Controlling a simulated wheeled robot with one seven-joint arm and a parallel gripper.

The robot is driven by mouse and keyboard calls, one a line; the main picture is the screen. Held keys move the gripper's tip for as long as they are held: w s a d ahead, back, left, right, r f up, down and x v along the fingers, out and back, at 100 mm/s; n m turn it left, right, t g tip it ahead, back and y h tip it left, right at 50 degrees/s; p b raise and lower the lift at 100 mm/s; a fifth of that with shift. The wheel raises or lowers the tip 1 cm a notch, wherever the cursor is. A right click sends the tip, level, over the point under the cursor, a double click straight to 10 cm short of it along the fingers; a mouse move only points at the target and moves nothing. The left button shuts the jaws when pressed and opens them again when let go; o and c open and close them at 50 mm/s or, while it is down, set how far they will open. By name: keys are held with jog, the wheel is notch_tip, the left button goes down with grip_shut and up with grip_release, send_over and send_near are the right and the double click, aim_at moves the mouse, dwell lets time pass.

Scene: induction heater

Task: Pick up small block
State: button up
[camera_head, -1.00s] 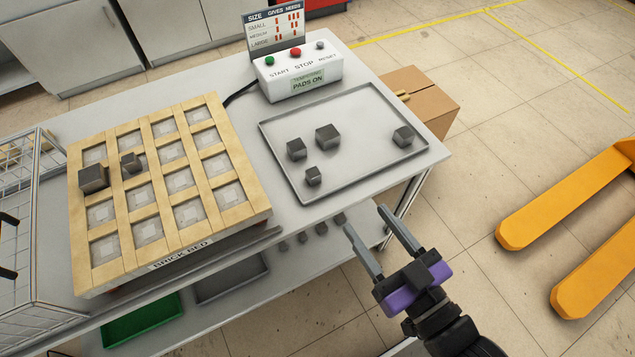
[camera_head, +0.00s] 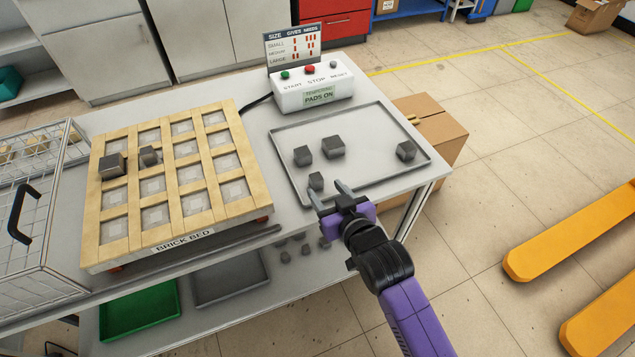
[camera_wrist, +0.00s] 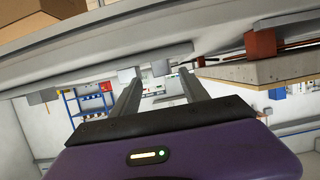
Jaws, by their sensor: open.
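Several dark grey cubes lie in a shallow grey tray (camera_head: 283,142). The smallest-looking tray block (camera_head: 316,181) is near the tray's front edge. Behind it are a medium block (camera_head: 303,155) and a larger block (camera_head: 333,147); another block (camera_head: 406,151) lies at the right. My gripper (camera_head: 328,189) is open and empty at the tray's front edge, its fingertips close to the smallest block in the picture; I cannot tell whether they touch. In the wrist view, which looks upside down, a small grey block (camera_wrist: 160,68) shows between the fingers.
The wooden brick bed (camera_head: 205,216) holds a large block (camera_head: 112,166) and a smaller block (camera_head: 149,156). A control box (camera_head: 312,94) stands behind the tray. A wire basket (camera_head: 40,205) is at the left. A cardboard box (camera_head: 440,135) stands beyond the table's right end.

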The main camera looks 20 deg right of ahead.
aim_at(319, 182)
jog(key=x, duration=0.6)
jog(key=shift+w+a, duration=0.1)
jog(key=shift+w, duration=0.3)
jog(key=shift+c, duration=0.2)
jog(key=shift+r, duration=0.1)
grip_shut()
